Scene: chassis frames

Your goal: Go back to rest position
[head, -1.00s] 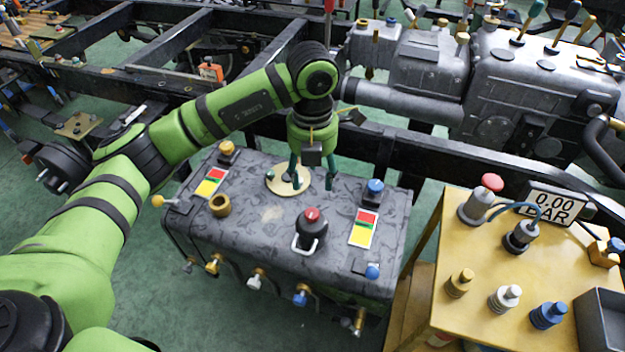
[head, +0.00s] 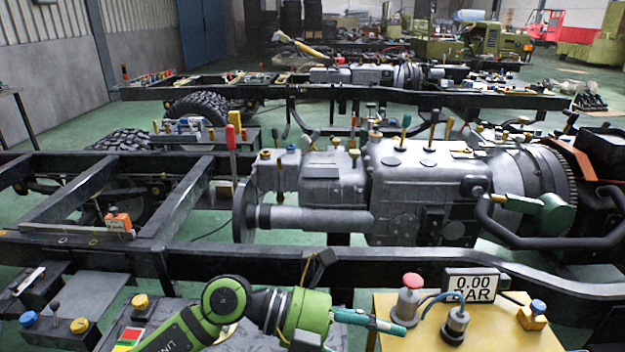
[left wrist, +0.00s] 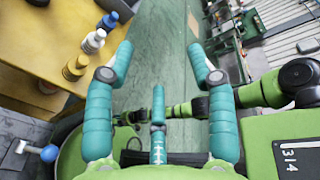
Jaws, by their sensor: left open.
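My left gripper (head: 370,321) is at the bottom middle of the head view, at the end of my green left arm, pointing right toward the yellow table. In the left wrist view my left gripper (left wrist: 160,62) shows its teal fingers spread wide apart, with nothing between them but green floor beyond. My right gripper is in neither view.
Black chassis rails (head: 420,262) and a grey engine (head: 425,190) stand behind.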

